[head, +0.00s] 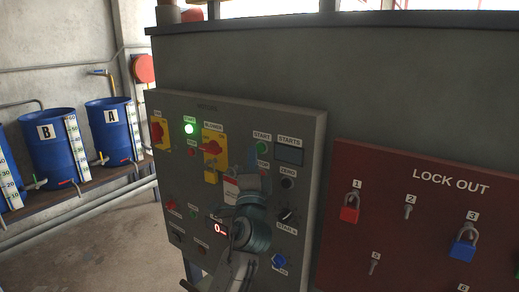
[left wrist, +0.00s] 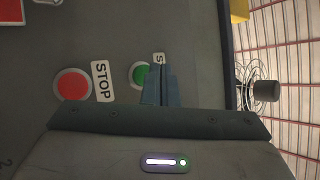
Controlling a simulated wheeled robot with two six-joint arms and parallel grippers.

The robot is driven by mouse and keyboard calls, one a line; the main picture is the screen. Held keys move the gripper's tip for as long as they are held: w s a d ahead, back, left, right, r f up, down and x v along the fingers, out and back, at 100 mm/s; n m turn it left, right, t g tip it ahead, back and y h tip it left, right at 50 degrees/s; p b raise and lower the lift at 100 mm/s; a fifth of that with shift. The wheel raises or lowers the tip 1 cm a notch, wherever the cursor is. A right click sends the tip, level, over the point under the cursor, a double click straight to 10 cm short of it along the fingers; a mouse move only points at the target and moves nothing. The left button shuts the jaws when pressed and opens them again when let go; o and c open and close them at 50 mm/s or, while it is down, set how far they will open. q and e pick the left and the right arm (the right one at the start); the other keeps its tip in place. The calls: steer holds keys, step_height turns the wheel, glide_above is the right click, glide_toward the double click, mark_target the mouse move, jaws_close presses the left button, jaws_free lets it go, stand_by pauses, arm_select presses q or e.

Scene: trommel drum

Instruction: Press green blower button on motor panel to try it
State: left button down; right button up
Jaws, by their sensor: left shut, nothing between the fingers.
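The grey motor panel (head: 170,109) carries a lit green START button (head: 189,129) at upper left, and the BLOWER label (head: 213,126) over a red-and-yellow switch (head: 212,148). A second, unlit green START button (head: 262,147) is right of that switch. My left gripper (head: 254,166) is shut and empty, in front of the panel just below this second button. In the left wrist view, the fingertips (left wrist: 158,72) partly cover a green button (left wrist: 139,74) and its label. A red STOP button (left wrist: 72,84) lies beside it. I cannot tell whether the fingertips touch the panel.
A dark red LOCK OUT board (head: 400,220) with a red padlock (head: 349,214) and a blue padlock (head: 462,247) stands to the right. Blue barrels (head: 52,150) line a shelf at left. A selector knob (head: 287,214) is right of my gripper.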

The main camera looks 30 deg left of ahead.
arm_select(q)
steer(key=shift+w, duration=0.15)
steer(key=shift+w, duration=0.3)
steer(key=shift+w+b, duration=0.35)
steer(key=shift+w, duration=0.05)
stand_by(0.9)
steer(key=shift+s, duration=0.9)
steer(key=shift+s+a+p, duration=0.2)
steer(key=shift+s+p, duration=0.45)
steer(key=shift+s, duration=1.8)
